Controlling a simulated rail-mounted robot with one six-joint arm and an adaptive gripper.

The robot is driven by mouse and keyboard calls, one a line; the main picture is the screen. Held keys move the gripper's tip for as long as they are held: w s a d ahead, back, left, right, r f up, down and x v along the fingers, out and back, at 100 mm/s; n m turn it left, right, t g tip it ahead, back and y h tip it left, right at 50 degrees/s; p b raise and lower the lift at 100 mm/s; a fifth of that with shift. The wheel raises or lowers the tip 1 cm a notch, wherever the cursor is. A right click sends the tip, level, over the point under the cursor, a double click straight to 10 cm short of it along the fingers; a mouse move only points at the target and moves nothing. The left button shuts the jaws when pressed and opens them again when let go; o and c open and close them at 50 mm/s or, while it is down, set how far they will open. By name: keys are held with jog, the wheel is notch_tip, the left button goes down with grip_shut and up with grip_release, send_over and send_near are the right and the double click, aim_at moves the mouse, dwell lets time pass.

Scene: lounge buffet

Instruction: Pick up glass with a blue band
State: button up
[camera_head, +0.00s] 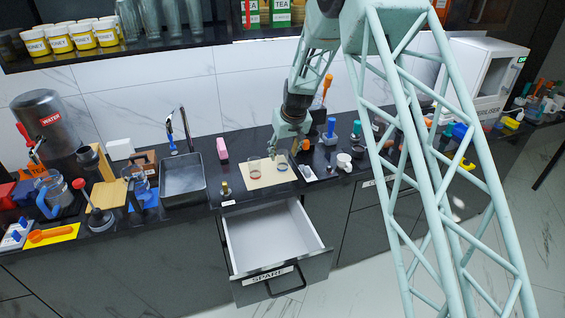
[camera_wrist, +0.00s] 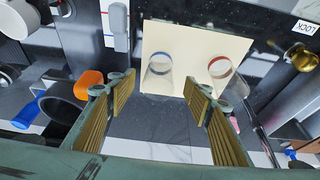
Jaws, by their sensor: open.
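The glass with a blue band (camera_wrist: 159,66) is clear and stands on a cream mat (camera_wrist: 200,37). It also shows in the head view (camera_head: 282,166), at the right part of the mat. A similar glass with a red band (camera_wrist: 220,68) stands beside it on the same mat, also in the head view (camera_head: 255,170). My gripper (camera_wrist: 158,85) is open and empty. Its fingers spread on either side of the blue-banded glass in the wrist view, apart from it. In the head view my gripper (camera_head: 284,146) hangs above and behind the mat.
An open, empty drawer labelled SPARE (camera_head: 270,240) juts out below the mat. A sink (camera_head: 183,178) and a pink block (camera_head: 222,150) lie left of it. A white mug (camera_head: 344,161) and a blue-handled tool (camera_head: 330,130) stand to the right.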

aim_at(282, 162)
jog(key=shift+x, duration=2.55)
jog(key=shift+w, duration=0.1)
jog(key=c, duration=1.1)
